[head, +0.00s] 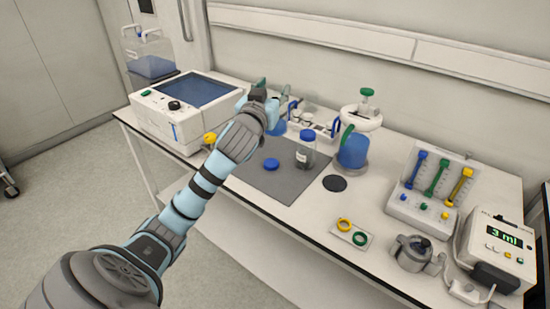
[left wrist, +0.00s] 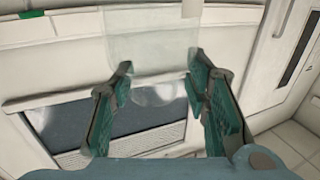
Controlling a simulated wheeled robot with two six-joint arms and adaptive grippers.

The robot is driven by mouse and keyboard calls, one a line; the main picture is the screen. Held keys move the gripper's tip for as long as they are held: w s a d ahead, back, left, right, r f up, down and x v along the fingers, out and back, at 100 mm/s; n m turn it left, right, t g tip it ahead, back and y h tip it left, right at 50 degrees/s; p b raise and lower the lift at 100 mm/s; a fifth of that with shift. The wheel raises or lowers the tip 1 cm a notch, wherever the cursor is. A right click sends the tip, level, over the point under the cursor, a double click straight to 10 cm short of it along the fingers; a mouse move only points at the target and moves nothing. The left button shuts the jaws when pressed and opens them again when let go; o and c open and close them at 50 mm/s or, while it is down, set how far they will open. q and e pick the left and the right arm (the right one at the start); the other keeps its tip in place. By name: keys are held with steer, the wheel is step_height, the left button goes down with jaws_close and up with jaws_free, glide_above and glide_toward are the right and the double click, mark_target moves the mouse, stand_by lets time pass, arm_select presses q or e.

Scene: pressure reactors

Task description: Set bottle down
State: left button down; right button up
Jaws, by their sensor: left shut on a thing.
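My left gripper (head: 262,93) is above the back of the grey mat (head: 265,184), and its arm hides part of the bench. In the left wrist view its green-padded fingers (left wrist: 158,66) are shut on a clear, see-through bottle (left wrist: 150,42). The bottle's outline is faint there, and its lower part is hard to make out. In the head view the gripper largely hides it, so I cannot tell whether it touches anything below. A blue cap (head: 271,164) lies on the mat. My right gripper is not in view.
A dark-capped, labelled jar (head: 305,152) stands on the mat's right part, near a black disc (head: 335,183). A blue-filled vessel (head: 353,150) stands behind. A white instrument (head: 185,108) is at left; a rack of small containers (head: 310,122) is at the back.

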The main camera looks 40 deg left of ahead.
arm_select(q)
step_height(320, 180, down, 19)
steer(key=b, duration=0.6)
steer(key=shift+f, duration=0.1)
steer(key=shift+f, duration=0.15)
steer(key=c, duration=0.9)
jaws_free()
steer(key=p+v, duration=0.1)
steer(key=v, duration=1.1)
